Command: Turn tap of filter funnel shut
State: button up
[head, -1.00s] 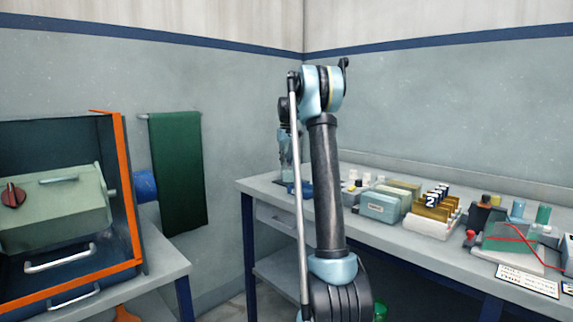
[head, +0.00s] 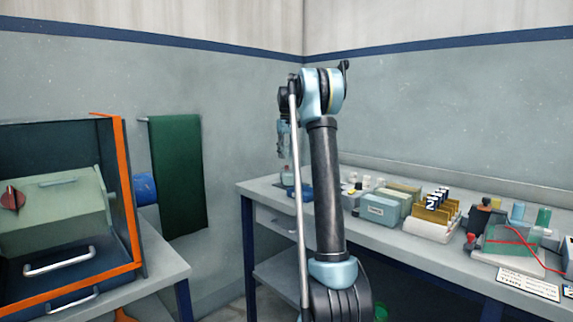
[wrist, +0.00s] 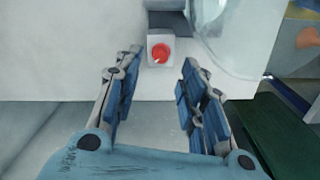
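In the wrist view a round red tap knob (wrist: 160,53) sits on a small pale square block. A clear, curved glass-like part (wrist: 240,35), perhaps the filter funnel, shows at the upper right; its outline is cut off by the frame. My gripper (wrist: 161,62) is open, its two blue-padded fingers on either side of the knob's line with a gap between them. No contact with the knob shows. How far the fingertips are from it in depth I cannot tell. In the head view my gripper (head: 283,148) is at the bench's far left end, partly hidden by my arm.
The bench (head: 262,187) carries a blue-grey box (head: 380,209), a rack of plates (head: 435,220) and several bottles to the right. A green towel (head: 178,175) hangs on the wall at left. An orange-edged cabinet (head: 128,190) stands on the left table.

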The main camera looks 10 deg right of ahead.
notch_tip(320, 180, up, 6)
jog(key=shift+r, duration=0.2)
dwell(0.3)
notch_tip(320, 180, up, 5)
jog(key=m, duration=0.1)
notch_tip(320, 180, down, 17)
dwell(0.8)
grip_shut()
